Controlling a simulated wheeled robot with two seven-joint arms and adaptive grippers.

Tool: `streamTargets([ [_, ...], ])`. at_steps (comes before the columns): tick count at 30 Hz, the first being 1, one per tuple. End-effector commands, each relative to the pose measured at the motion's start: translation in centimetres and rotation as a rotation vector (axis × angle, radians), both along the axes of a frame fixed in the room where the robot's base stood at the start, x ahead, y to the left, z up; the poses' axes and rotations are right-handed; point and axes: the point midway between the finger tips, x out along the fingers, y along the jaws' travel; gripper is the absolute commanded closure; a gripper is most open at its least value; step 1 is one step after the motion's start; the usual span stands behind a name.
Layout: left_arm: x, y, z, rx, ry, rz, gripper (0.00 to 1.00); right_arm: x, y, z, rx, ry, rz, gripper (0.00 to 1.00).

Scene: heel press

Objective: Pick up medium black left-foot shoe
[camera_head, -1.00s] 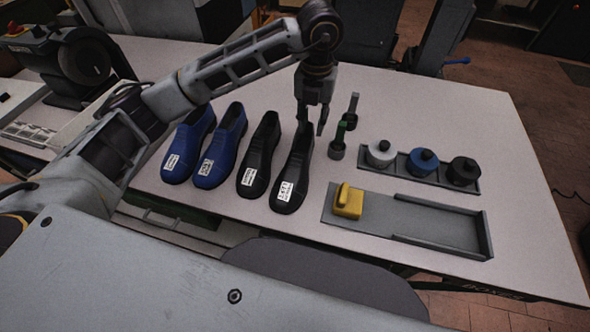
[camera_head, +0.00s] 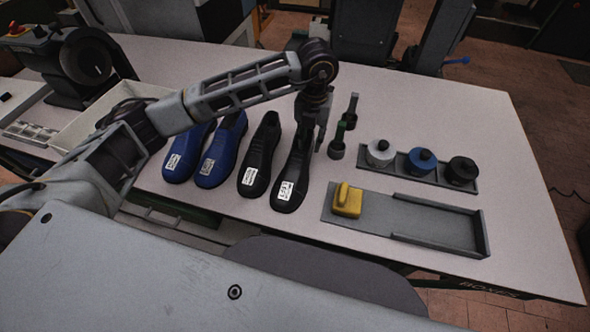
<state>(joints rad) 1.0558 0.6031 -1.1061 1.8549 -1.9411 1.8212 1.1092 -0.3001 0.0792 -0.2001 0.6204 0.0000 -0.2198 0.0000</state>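Two black shoes stand on the white table, toes toward me, each with a white label on the toe. One black shoe (camera_head: 260,158) is beside the blue pair. The other black shoe (camera_head: 291,178) is to its right. The labels are too small to read, so I cannot tell which is the medium left-foot one. My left gripper (camera_head: 312,141) points down at the heel opening of the right-hand black shoe. One finger shows at the right of the heel; the other is hard to make out against the dark shoe. My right gripper is not in view.
Two blue shoes (camera_head: 220,152) stand left of the black ones. Right are small dark upright tools (camera_head: 337,149), a rack (camera_head: 443,181) with white, blue and black knobbed pieces, and a grey tray (camera_head: 430,226) with a yellow block (camera_head: 347,201). The far right tabletop is clear.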

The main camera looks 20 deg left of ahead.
Motion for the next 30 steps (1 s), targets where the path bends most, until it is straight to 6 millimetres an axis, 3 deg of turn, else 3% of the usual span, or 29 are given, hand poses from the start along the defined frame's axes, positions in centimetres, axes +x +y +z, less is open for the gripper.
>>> streamTargets([
  [18, 0.0, 0.0, -4.9, 0.000, 0.001, 0.000, 0.72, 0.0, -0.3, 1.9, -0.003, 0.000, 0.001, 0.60],
  [30, 0.0, 0.0, -5.1, 0.000, 0.001, 0.000, 0.72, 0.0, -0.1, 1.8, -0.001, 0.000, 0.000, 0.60],
])
